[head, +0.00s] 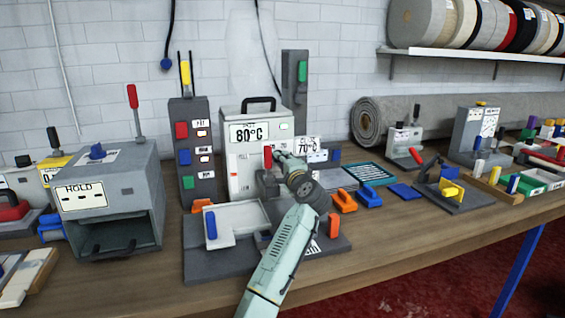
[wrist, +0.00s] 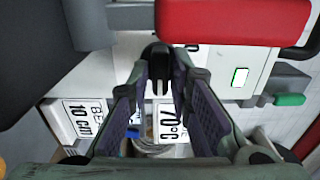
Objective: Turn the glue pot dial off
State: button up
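The white glue unit (head: 245,160) stands mid-table with an 80°C display and a black top handle. In the wrist view its white face (wrist: 215,75) carries a lit green-edged button. My gripper (head: 283,163) is at the lower right of its front, beside a red handle (head: 267,158). In the wrist view my gripper (wrist: 163,75) has its fingers apart, with a small black knob (wrist: 155,58) at the gap between the tips. I cannot tell whether they touch it, or whether it is the dial. In the head view my arm hides this spot.
A red bar (wrist: 235,20) crosses close in the wrist view. A 70°C card (head: 307,146) stands right of the unit. A grey HOLD box (head: 110,200) is at left, a dark switch tower (head: 195,160) beside the unit. Orange clips (head: 343,201) lie at right.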

grip_shut()
jog(key=shift+f+b, duration=0.1)
jog(key=shift+b, duration=0.2)
jog(key=shift+m+b, duration=6)
jog(key=shift+m, duration=12)
